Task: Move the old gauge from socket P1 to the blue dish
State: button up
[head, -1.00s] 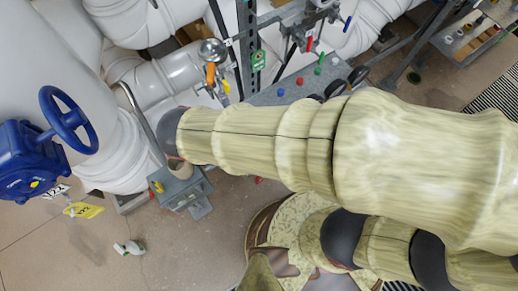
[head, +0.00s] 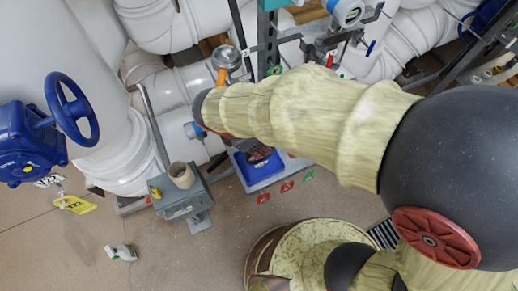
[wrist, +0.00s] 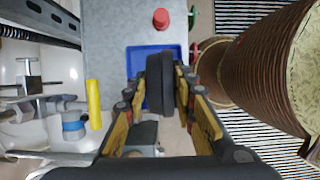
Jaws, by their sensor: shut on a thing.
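My gripper (wrist: 160,110) is shut on the old gauge (wrist: 160,82), a dark round body seen edge-on between the fingers in the wrist view. The blue dish (wrist: 141,52) shows behind the gauge there, on a grey bench top. In the head view the blue dish (head: 262,183) lies just below the end of my arm, and dark parts of my gripper (head: 259,156) show over it. The gauge appears held over the dish; I cannot tell the gap between them. The gauge's face is turned from view. I cannot identify socket P1.
A grey box with a beige cup (head: 181,175) stands left of the dish. Pipes and a blue handwheel (head: 72,108) fill the left. A white-faced gauge (head: 346,12) is at the top. A red knob (wrist: 161,18) stands on the bench.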

jog(key=shift+w+f, duration=0.65)
jog(key=shift+f, duration=0.05)
jog(key=shift+w+a+f+b, duration=0.15)
jog(key=shift+f+b, duration=0.3)
jog(key=shift+f, duration=0.45)
jog(key=shift+w+d+f+b, duration=0.1)
jog(key=shift+f+b, duration=0.35)
jog(key=shift+f, duration=0.55)
jog(key=o, duration=1)
jog(key=p+v, duration=0.4)
jog(key=v, duration=0.8)
jog(key=shift+m, duration=0.3)
